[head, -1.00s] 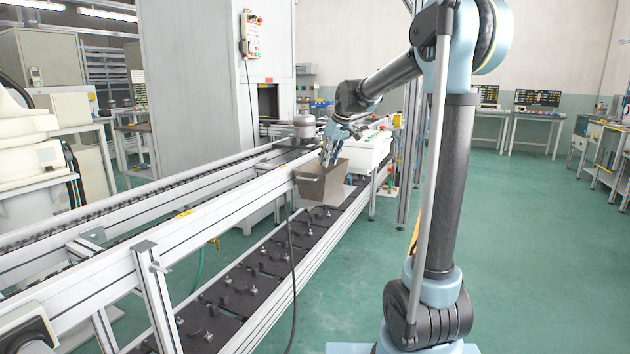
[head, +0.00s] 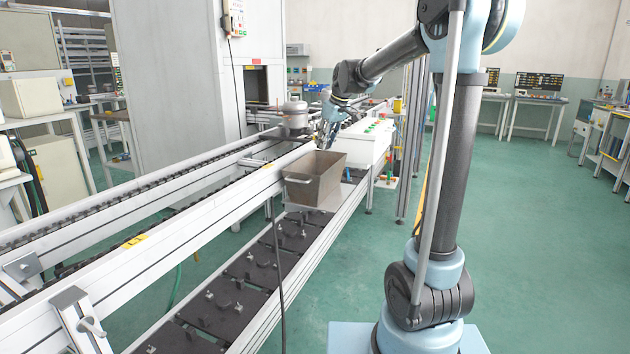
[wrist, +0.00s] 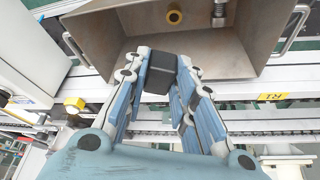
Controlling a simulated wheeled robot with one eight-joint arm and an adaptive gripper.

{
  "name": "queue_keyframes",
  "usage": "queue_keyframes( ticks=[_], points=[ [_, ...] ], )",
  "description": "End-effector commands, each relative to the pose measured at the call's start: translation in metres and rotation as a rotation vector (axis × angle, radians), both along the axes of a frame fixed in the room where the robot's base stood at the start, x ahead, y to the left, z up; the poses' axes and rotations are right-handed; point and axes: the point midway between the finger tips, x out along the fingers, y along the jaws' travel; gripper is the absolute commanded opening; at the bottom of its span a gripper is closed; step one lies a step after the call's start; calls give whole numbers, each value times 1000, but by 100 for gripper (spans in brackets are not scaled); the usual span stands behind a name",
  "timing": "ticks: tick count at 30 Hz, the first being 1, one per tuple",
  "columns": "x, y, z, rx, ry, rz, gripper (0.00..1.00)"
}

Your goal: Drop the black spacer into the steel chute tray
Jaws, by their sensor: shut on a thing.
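My gripper (wrist: 165,75) is shut on the black spacer (wrist: 162,71), a small dark block between the blue-padded fingers in the wrist view. The spacer cannot be made out there. In the wrist view the tray (wrist: 225,62) fills the upper middle, and the spacer overlaps its wall. I cannot tell whether the spacer is over the opening or just outside the rim.
A brass-coloured ring (wrist: 174,16) and a grey metal part (wrist: 219,14) show inside the tray. A white control box (head: 364,143) stands just beyond it. Conveyor rails (head: 190,205) run along the left, and a cable hangs in front. The green floor at right is clear.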

Motion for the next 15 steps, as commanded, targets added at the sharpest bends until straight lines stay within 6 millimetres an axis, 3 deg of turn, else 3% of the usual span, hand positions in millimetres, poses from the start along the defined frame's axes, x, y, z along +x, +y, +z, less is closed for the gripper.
queue_keyframes(
  ticks=[15],
  points=[
    [-2, 9, -48, 0, 0, 11, 4]
  ],
)
